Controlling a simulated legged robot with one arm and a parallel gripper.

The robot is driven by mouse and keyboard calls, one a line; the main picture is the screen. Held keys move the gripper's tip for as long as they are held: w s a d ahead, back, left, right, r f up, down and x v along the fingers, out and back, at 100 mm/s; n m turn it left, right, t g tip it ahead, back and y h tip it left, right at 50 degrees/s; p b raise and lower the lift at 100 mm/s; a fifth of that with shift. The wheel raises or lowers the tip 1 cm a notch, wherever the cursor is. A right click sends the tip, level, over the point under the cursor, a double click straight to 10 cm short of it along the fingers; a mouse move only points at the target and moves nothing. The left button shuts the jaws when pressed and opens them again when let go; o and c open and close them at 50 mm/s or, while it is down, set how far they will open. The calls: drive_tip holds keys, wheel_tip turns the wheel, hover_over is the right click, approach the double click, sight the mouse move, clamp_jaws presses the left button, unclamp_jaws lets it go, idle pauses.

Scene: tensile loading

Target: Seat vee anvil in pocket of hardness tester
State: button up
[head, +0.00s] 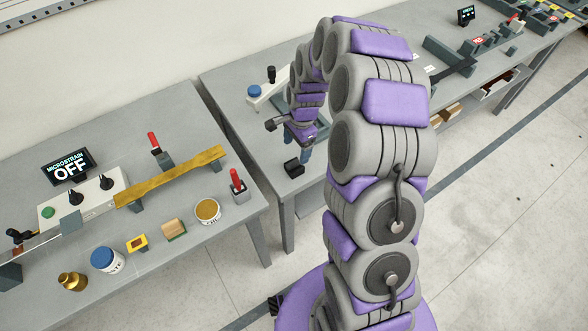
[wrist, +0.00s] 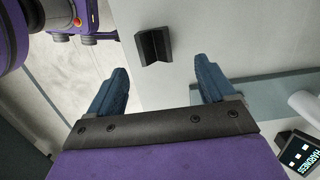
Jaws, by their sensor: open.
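The vee anvil (wrist: 153,45) is a small black block with a V groove, standing on the grey bench top. It also shows near the bench's front edge in the head view (head: 293,168). My gripper (wrist: 161,68) is open and empty, with its blue fingers apart and the anvil in view between and beyond the fingertips. In the head view my gripper (head: 305,151) hangs close to the anvil. The hardness tester's display (wrist: 299,153) shows at the lower right of the wrist view, with a white cylinder beside it. I cannot make out the pocket.
A left bench (head: 235,228) holds a strain meter (head: 90,205) reading OFF, a brass-coloured bar (head: 170,178), tins and small blocks. A gap separates it from the anvil's bench. A blue-capped white piece (head: 255,91) stands behind my arm. My arm hides part of the middle bench.

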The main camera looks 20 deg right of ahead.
sight(294, 167)
wheel_tip(294, 167, down, 2)
drive_tip(key=f, duration=0.1)
drive_tip(key=f+b, duration=0.1)
drive_tip(key=f, duration=0.1)
drive_tip(key=s+f, duration=0.1)
drive_tip(key=shift+a+f, duration=0.3)
drive_tip(key=shift+a, duration=0.05)
drive_tip(key=shift+f, duration=0.35)
drive_tip(key=shift+r, duration=0.1)
drive_tip(key=shift+c, duration=0.3)
clamp_jaws()
